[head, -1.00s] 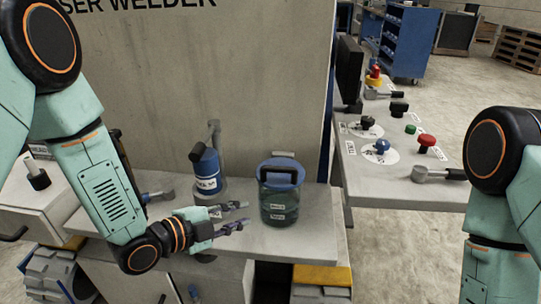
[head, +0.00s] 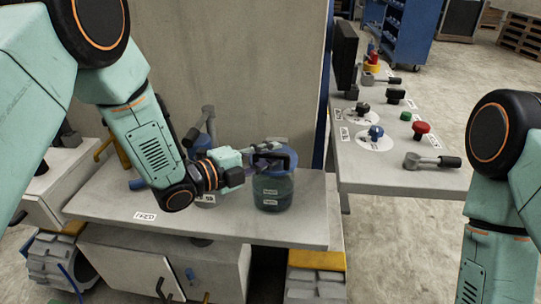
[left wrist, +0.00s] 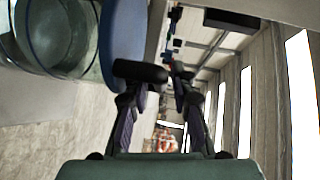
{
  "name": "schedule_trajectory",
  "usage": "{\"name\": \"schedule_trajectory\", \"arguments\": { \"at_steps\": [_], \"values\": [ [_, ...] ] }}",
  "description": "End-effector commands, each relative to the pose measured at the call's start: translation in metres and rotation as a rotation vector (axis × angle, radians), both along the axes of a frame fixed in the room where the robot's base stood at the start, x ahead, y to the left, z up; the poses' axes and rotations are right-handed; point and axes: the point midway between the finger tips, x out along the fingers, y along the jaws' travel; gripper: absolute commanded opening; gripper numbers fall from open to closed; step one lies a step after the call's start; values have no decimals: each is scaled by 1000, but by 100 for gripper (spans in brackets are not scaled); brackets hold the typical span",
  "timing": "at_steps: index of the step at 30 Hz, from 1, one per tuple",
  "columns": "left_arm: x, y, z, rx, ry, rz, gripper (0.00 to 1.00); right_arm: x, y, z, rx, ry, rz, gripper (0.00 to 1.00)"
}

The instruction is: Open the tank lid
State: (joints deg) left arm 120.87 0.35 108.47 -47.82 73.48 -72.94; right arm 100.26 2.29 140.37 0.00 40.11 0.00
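The tank (head: 273,192) is a green glass jar with labels on the bench ledge. Its blue lid (head: 276,142) carries a black handle (head: 291,158). My left gripper (head: 268,153) is at the lid, level with the handle, and covers part of it. In the left wrist view the fingers (left wrist: 158,88) are apart, with the end of the handle (left wrist: 140,71) at the left finger's tip. The blue lid (left wrist: 124,38) shows beside the glass tank (left wrist: 22,45). I cannot tell whether the lid sits flush. My right gripper is out of view.
A blue cylinder with a grey lever (head: 207,125) stands left of the tank, partly behind my left arm. A side table (head: 395,180) with knobs, buttons and a lever is at the right. The ledge's front right part is clear.

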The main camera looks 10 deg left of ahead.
Motion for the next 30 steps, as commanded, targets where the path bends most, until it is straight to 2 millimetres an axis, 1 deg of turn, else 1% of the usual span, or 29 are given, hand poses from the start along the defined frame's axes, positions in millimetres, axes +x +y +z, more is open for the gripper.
{"name": "schedule_trajectory", "arguments": {
  "at_steps": [3, 10, 18, 19, 30],
  "values": [
    [2, -4, -1, 0, 0, 0, 24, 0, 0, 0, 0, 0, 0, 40],
    [3, -5, -1, 0, 1, 0, 24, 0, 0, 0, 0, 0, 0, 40],
    [2, -5, -1, 0, 1, 0, 1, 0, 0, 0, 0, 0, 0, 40],
    [2, -5, -1, 0, 1, 0, 0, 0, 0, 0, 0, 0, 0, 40],
    [2, -5, -1, 0, 1, 0, 0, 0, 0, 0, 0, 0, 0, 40]
  ]
}}
